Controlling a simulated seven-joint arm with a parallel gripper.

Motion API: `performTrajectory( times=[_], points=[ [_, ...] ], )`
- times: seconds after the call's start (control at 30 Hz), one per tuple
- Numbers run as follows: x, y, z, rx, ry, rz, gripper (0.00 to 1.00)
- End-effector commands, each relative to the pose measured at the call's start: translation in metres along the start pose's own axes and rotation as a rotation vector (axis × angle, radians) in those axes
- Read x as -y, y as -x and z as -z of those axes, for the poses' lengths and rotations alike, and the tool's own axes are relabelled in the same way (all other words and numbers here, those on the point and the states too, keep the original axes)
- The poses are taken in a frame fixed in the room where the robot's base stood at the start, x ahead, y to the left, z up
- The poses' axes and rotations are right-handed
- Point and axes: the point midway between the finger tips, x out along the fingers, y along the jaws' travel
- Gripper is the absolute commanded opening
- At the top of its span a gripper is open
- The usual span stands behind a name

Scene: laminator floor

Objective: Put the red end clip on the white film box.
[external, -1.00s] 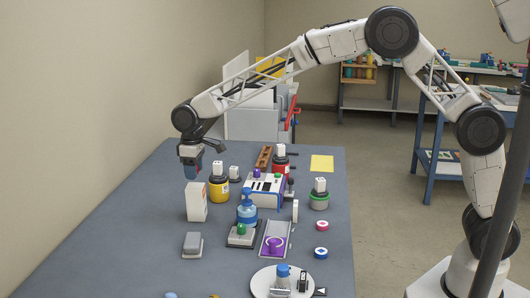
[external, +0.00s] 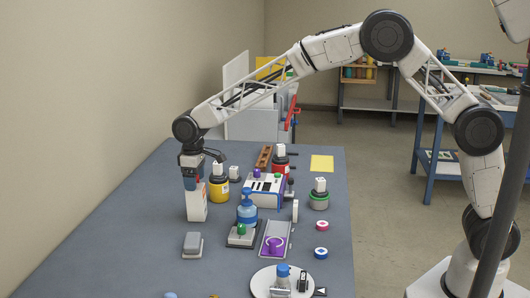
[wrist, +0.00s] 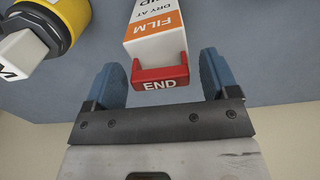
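The white film box (external: 197,205) stands upright on the table. In the wrist view the box (wrist: 150,22) shows an orange "FILM" band. The red end clip (wrist: 160,77), marked "END", sits across the end of the box nearest my gripper and appears to touch it. My gripper (wrist: 165,80) is open, with one blue finger on each side of the clip and a visible gap to both. In the external view my gripper (external: 190,182) is low at the top of the box; the clip cannot be made out there.
A yellow pot (external: 219,190) with a white block on it stands close to the box. A blue pump bottle (external: 246,212), a white-and-blue machine (external: 264,193) and a grey block (external: 193,243) are nearby. The table's left side is clear.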

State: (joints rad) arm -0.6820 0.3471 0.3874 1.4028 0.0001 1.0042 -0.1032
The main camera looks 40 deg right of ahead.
Motion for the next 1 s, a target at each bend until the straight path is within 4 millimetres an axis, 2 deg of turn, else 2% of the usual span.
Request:
performTrajectory(
  times=[0.27, 0.47, 0.67, 1.0],
  points=[
    [0.0, 0.001, 0.0, 0.0, 0.0, 0.0, 0.8],
    [0.0, 0.008, 0.0, 0.0, 0.0, 0.0, 0.8],
    [0.0, 0.029, 0.0, -0.002, 0.0, 0.0, 0.8],
    [0.0, 0.082, 0.0, -0.001, 0.0, 0.0, 0.8]
  ],
)
